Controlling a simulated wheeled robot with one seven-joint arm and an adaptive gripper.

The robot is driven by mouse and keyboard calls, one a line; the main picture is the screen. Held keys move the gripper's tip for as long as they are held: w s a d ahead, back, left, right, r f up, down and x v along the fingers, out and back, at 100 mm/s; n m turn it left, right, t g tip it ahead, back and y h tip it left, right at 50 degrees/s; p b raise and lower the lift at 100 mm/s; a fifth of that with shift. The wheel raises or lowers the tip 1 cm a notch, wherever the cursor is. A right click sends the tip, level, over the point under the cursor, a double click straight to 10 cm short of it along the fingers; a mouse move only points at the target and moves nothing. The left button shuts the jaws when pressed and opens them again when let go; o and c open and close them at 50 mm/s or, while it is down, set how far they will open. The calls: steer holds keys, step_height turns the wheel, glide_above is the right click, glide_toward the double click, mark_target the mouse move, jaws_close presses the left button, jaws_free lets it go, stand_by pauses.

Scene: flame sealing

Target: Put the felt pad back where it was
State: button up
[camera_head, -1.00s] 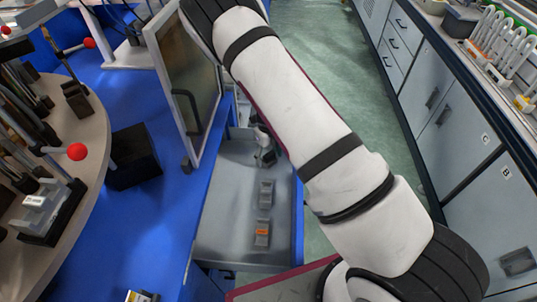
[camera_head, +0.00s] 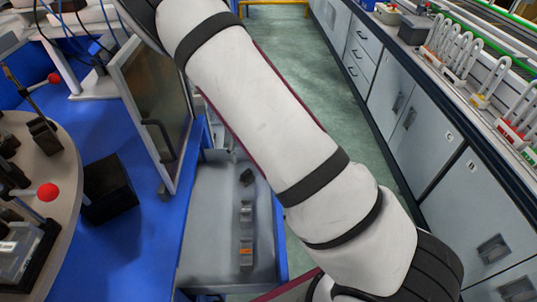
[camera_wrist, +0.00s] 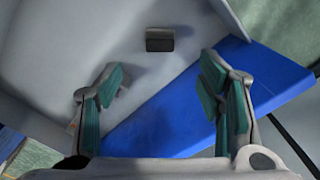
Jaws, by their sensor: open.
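A small dark grey block, which looks like the felt pad (camera_head: 247,177), lies on the floor of an open grey drawer (camera_head: 210,225). It sits towards the drawer's far end. In the wrist view the dark pad (camera_wrist: 160,40) lies flat on the pale grey surface, beyond my fingertips and between their lines. My gripper (camera_wrist: 160,80) is open, with teal finger pads apart and nothing between them.
Two grey pieces stand in the drawer nearer the front, one plain (camera_head: 245,211) and one with an orange mark (camera_head: 246,253). A hinged door panel (camera_head: 155,110) stands left of the drawer. A black block (camera_head: 108,190) rests on the blue bench (camera_head: 130,240).

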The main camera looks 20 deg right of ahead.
steer(key=s+a+r+n+y, duration=0.2)
steer(key=s+r+n, duration=0.55)
steer(key=r, duration=0.45)
steer(key=s+a+r+n+y, duration=0.1)
steer(key=s+a+r+n, duration=0.1)
steer(key=s+r+n, duration=0.8)
steer(key=s+d+r+n+t+h, duration=0.1)
steer(key=s+d+r+n, duration=0.1)
steer(key=s+r+n, duration=0.2)
steer(key=s+d+r+n+t+h, duration=0.1)
steer(key=s+r+n, duration=0.3)
steer(key=s+n, duration=0.6)
steer(key=s+d+h, duration=0.1)
steer(key=s, duration=0.2)
steer(key=shift+s+t, duration=0.3)
steer(key=shift+s, duration=0.1)
steer(key=shift+d, duration=0.1)
